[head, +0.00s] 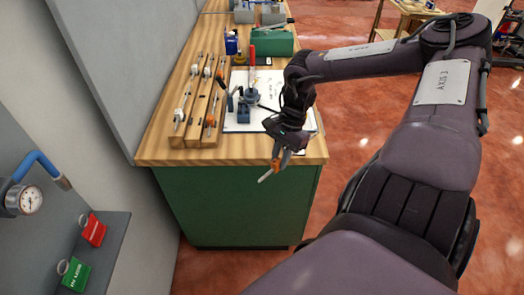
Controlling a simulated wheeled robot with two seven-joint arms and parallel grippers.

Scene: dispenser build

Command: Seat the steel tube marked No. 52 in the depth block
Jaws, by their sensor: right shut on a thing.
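My right gripper (281,156) reaches in from the right and is shut on a thin grey steel tube (266,177). The tube slants down and to the left, past the front edge of the workbench. An orange part shows at the jaws; I cannot tell whether it belongs to the tube. No number is legible on the tube. A small dark blue block (243,113), perhaps the depth block, stands on a white sheet on the bench, apart from the tube. My left gripper is not in view.
A wooden rack (191,137) with several slender parts lies along the bench's left side. A green box (272,42) stands farther back. The white sheet (236,127) lies mid-bench. A grey wall panel borders the left. The wooden front edge (230,157) is clear.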

